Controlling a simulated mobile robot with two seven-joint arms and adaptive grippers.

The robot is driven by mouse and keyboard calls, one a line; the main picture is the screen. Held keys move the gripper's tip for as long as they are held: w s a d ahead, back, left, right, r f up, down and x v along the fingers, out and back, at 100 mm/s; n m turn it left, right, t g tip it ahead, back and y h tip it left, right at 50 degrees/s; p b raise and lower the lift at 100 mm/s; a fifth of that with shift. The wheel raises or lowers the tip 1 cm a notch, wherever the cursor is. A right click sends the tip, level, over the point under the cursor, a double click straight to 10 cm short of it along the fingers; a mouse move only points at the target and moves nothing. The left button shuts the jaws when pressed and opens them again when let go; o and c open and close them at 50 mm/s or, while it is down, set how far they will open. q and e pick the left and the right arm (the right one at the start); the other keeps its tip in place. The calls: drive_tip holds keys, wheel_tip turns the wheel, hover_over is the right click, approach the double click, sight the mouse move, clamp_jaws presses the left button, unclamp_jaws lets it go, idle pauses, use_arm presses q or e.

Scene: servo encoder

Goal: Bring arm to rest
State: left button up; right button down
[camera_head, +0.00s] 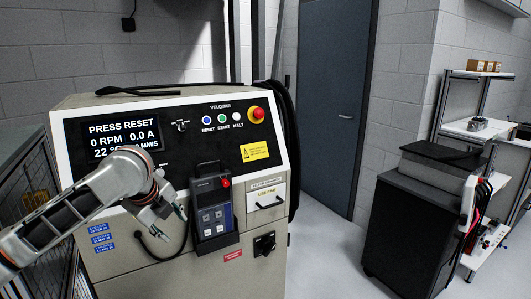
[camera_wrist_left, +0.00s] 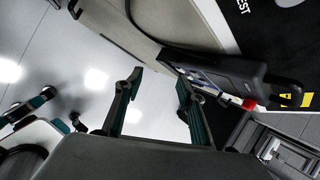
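My left arm comes in from the left in the head view, in front of the grey control cabinet (camera_head: 120,255). Its gripper (camera_head: 172,222) hangs in the air left of the handheld pendant (camera_head: 212,205) and holds nothing. In the left wrist view the left gripper (camera_wrist_left: 157,92) has its two teal-padded fingers apart, with bare floor between them; the pendant (camera_wrist_left: 235,75) shows beyond. My right gripper (camera_wrist_left: 62,108) shows small at the left of that view, its teal fingertips apart with nothing visible between them. It is not seen in the head view.
The cabinet has a display (camera_head: 122,138), three small buttons and a red stop button (camera_head: 258,113). A wire mesh cage (camera_head: 40,190) stands at the left. A black cabinet (camera_head: 410,225) and a shelf rack (camera_head: 480,125) stand at the right. Floor before the door (camera_head: 332,100) is clear.

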use_arm(q)
drive_tip(key=s+d+f+n+t+h, duration=0.1)
drive_tip(key=s+d+f+n+h, duration=0.2)
drive_tip(key=f, duration=0.6)
drive_tip(key=s+d+f+n, duration=0.4)
drive_tip(key=d+f, duration=0.1)
drive_tip(key=f, duration=0.4)
drive_tip(key=s+d+f+n+t+h, duration=0.1)
drive_tip(key=s+d+f+n+h, duration=0.25)
drive_tip(key=f, duration=0.55)
drive_tip(key=s+a+f+n+y, duration=0.1)
drive_tip(key=s+a+f+n, duration=0.2)
drive_tip(key=s, duration=0.4)
drive_tip(key=s+a+f+n+t+y, duration=0.1)
drive_tip(key=s+a+f+n+y, duration=0.1)
drive_tip(key=s+f, duration=0.3)
drive_tip(key=s+a+f+n+t+y, duration=0.1)
drive_tip(key=s+a+f+n+y, duration=0.1)
drive_tip(key=s+f+n, duration=0.3)
drive_tip(key=s+a, duration=0.1)
drive_tip(key=s, duration=0.3)
drive_tip(key=shift+s+a, duration=0.4)
